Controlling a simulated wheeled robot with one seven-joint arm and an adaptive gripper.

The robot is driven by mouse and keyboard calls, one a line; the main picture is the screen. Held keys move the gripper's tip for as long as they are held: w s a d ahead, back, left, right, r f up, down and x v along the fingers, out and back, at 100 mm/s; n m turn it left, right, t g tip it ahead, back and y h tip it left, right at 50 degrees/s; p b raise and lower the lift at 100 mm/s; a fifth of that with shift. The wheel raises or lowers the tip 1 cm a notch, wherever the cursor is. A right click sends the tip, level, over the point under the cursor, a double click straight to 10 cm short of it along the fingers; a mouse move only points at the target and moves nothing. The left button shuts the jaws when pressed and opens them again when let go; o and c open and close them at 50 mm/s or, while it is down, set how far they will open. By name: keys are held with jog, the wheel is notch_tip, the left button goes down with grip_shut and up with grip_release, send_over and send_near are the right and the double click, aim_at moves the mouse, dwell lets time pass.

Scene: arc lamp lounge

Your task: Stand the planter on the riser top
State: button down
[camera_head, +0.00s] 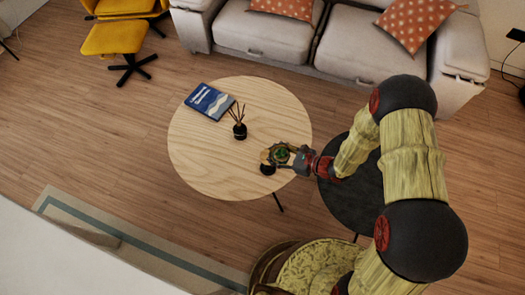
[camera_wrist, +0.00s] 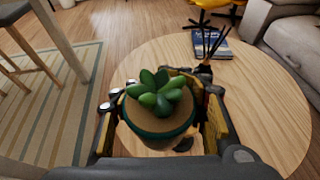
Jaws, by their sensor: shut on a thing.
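The planter is a small dark-green pot with brown soil and a green succulent (camera_head: 282,155). In the wrist view its pot (camera_wrist: 158,137) sits upright between the two fingers of my gripper (camera_wrist: 160,118), which are shut on its sides. In the head view my gripper (camera_head: 277,156) holds the planter over the right part of the round wooden table (camera_head: 215,150). A small dark round shape (camera_head: 267,169) shows just below the planter; it also shows in part in the wrist view (camera_wrist: 184,145). I cannot tell whether it is the riser or a shadow.
A black reed diffuser (camera_head: 239,131) and a blue book (camera_head: 209,101) stand farther back on the wooden table. A lower-looking black round table (camera_head: 350,200) lies to the right, partly behind my arm. A grey sofa (camera_head: 265,35) and yellow footstool (camera_head: 115,38) are behind. The table's left part is bare.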

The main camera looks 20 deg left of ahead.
jog(key=w+a+f+b, duration=0.1)
jog(key=w+a+f, duration=0.1)
jog(key=w+a+f+b, duration=0.1)
jog(key=w+a+f, duration=0.1)
jog(key=w+a+f+b, duration=0.1)
jog(key=w+f, duration=0.1)
jog(key=f, duration=0.1)
jog(key=shift+a, duration=0.4)
jog(key=shift+w+a+f+b, duration=0.15)
jog(key=shift+f+b, duration=0.25)
jog(key=shift+f, duration=0.55)
jog(key=shift+w+a+f+b, duration=0.1)
jog(key=shift+f+b, duration=0.3)
jog(key=shift+f, duration=0.55)
jog(key=shift+f, duration=0.2)
jog(key=c, duration=1)
grip_release()
jog(key=shift+o, duration=0.2)
jog(key=shift+r, duration=0.15)
jog(key=shift+d+r, duration=0.15)
jog(key=shift+d, duration=0.05)
jog(key=p+v, duration=0.3)
jog(key=v, duration=0.8)
jog(key=shift+s+d+r, duration=0.2)
jog(key=shift+d, duration=0.05)
